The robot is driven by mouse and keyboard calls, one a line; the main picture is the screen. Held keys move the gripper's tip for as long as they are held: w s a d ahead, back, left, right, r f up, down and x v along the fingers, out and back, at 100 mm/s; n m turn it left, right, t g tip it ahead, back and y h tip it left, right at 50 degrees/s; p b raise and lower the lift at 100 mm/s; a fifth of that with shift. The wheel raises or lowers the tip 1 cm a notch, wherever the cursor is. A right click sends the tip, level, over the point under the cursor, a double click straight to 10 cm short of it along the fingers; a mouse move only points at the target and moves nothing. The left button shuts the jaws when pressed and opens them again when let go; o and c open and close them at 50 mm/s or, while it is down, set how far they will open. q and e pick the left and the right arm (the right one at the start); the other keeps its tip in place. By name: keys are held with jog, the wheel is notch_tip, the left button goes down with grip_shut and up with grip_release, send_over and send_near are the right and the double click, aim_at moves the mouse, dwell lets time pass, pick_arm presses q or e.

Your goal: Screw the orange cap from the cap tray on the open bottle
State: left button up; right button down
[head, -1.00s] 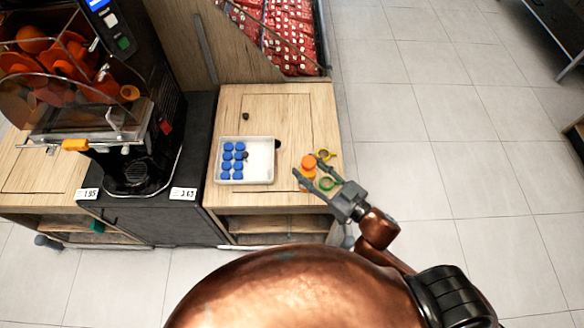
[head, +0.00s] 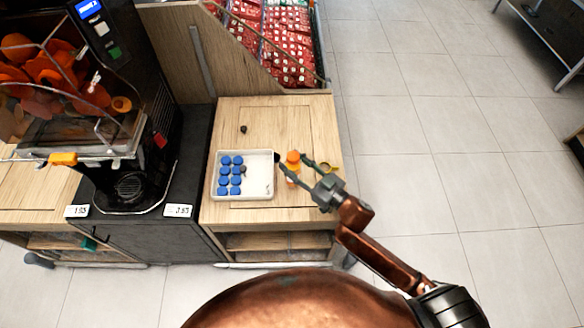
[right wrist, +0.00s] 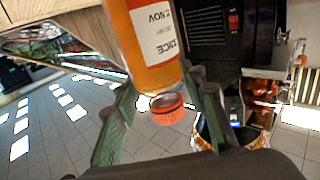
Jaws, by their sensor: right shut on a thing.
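An orange bottle (head: 292,172) stands on the wooden counter, right of the tray, with an orange cap (head: 293,156) at its top. In the right wrist view the bottle (right wrist: 145,40) has a white label, and the ridged orange cap (right wrist: 167,108) is at its neck end; I cannot tell how tightly it sits. My right gripper (head: 293,162) has one finger on each side of the bottle and is shut on it; its fingers also flank it in the right wrist view (right wrist: 160,90). The white cap tray (head: 262,183) shows several blue caps (head: 230,173). My left gripper is not in view.
A yellow ring-like thing (head: 330,169) lies right of the bottle. A small dark knob (head: 243,129) is on the counter behind the tray. The juicer (head: 130,110) stands at the left. The tiled floor (head: 440,150) right of the counter is clear.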

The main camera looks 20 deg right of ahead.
jog(key=f+b, duration=0.1)
jog(key=f, duration=0.1)
jog(key=f+b, duration=0.1)
jog(key=f, duration=0.1)
jog(key=shift+w+f, duration=0.1)
jog(key=shift+w, duration=0.3)
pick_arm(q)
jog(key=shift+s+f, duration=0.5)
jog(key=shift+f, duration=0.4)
pick_arm(e)
jog(key=shift+r, duration=0.2)
jog(key=shift+f, duration=0.1)
jog(key=c, duration=1.2)
grip_release()
jog(key=shift+f, duration=0.15)
jog(key=shift+r, duration=0.2)
pick_arm(q)
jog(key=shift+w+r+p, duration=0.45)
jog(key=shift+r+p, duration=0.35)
jog(key=shift+p, duration=0.15)
pick_arm(e)
jog(key=v, duration=1.2)
